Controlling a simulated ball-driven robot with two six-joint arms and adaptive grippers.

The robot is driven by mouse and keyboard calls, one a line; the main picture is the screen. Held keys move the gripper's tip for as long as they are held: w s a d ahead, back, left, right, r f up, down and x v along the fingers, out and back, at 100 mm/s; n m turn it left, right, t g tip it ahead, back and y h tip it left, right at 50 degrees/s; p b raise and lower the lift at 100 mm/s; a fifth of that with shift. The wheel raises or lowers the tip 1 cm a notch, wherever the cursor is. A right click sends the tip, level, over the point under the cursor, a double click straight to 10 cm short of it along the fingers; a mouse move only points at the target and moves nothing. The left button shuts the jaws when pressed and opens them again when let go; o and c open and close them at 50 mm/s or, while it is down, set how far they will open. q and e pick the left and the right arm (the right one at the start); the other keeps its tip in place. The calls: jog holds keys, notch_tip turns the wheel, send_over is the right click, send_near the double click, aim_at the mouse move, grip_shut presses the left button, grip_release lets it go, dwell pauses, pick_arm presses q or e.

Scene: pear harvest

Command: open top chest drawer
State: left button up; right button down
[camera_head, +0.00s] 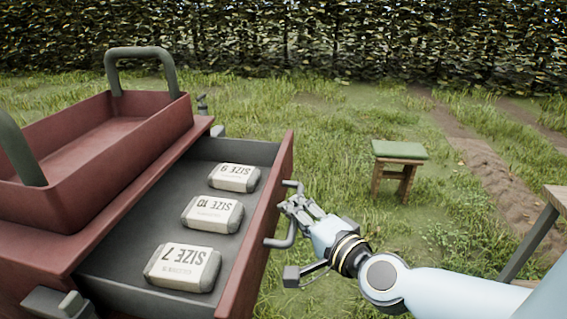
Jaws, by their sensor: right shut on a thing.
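The red chest (60,245) stands at the left. Its top drawer (262,222) is pulled out, showing a dark grey inside with several white packs, marked SIZE 9 (234,178), SIZE 10 (212,214) and SIZE 7 (183,268). A grey bar handle (290,232) is on the drawer's red front. My right gripper (291,207) is at the handle, shut on it from the right side. The fingers hide the middle of the handle. My left gripper is not in view.
A red tray with grey hoop handles (144,129) sits on top of the chest. A stool with a green seat (399,150) stands on the grass beyond my right arm. A wooden table edge (556,198) is at the far right. A hedge (300,38) closes the back.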

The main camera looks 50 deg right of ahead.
jog(key=shift+s+f, duration=0.2)
jog(key=shift+f, duration=0.1)
jog(key=c, duration=1.6)
grip_release()
jog(key=o, duration=0.3)
jog(key=shift+w+r, duration=0.1)
jog(key=shift+r, duration=0.05)
jog(key=v, duration=1.2)
